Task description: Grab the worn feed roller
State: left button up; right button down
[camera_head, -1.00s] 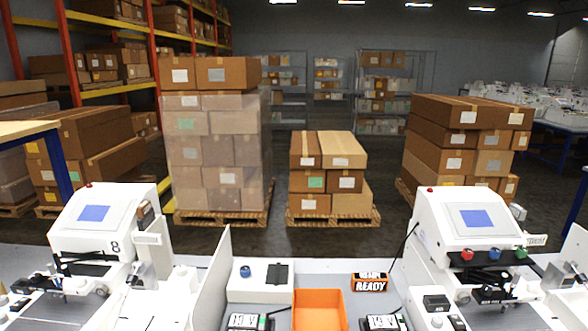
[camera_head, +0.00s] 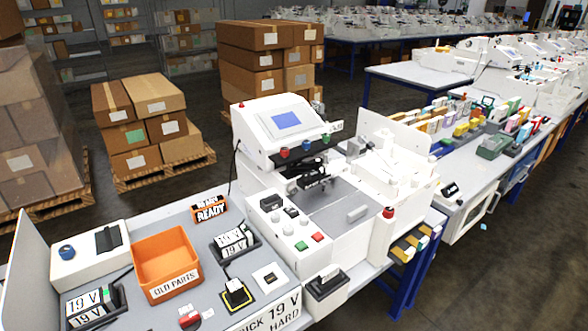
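A white pen plotter (camera_head: 285,125) with a blue screen and several coloured knobs stands right of centre. Its dark pen carriage (camera_head: 312,178) sits above a grey bed (camera_head: 340,215). A small pale bar (camera_head: 357,214) lies on the bed; I cannot tell whether it is a roller. I cannot single out the worn feed roller in this view. An orange bin labelled OLD PARTS (camera_head: 165,262) stands on the grey bench to the left and looks empty. Neither of my grippers is in view.
A second table (camera_head: 480,150) holds many coloured parts. Boxes on pallets stand behind; floor shows between.

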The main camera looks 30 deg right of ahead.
aim_at(328, 278)
jog(key=z, duration=3.25)
jog(key=i, duration=2.75)
jog(key=u, duration=3.3)
